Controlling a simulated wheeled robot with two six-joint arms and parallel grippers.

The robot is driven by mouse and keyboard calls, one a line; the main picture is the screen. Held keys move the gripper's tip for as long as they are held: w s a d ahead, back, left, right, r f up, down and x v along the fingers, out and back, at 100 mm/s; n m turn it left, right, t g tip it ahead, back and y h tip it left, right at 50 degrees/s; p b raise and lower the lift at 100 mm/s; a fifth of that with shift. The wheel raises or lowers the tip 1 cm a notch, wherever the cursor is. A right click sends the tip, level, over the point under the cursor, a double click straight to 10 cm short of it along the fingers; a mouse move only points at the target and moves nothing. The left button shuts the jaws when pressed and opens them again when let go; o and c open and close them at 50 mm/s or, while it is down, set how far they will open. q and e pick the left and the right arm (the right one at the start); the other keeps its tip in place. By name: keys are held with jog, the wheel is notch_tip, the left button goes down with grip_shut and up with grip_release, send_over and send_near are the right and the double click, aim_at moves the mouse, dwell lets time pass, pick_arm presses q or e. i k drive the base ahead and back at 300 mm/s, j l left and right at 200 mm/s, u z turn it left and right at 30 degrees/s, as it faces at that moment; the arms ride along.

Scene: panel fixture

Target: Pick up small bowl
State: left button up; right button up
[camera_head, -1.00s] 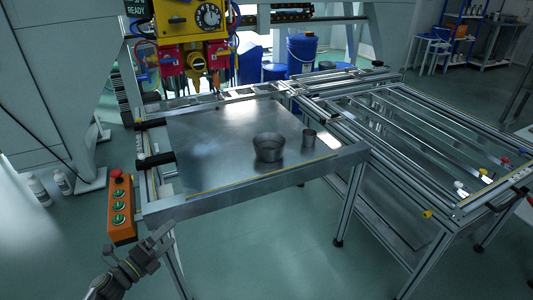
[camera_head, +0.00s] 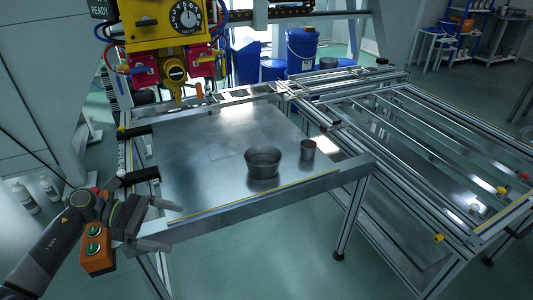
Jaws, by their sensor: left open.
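A small dark grey metal bowl (camera_head: 263,163) stands upright on the metal panel, near its front edge and right of the middle. My left gripper (camera_head: 160,222) is at the lower left, by the front left corner of the fixture. It is open with nothing between its fingers. It is well to the left of the bowl and apart from it. My right gripper does not show.
The metal panel (camera_head: 205,165) is bare to the left. An orange button box (camera_head: 97,248) is beside my left arm. A yellow machine head (camera_head: 160,22) hangs over the back left.

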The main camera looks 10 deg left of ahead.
aim_at(262, 161)
jog(key=i, duration=1.05)
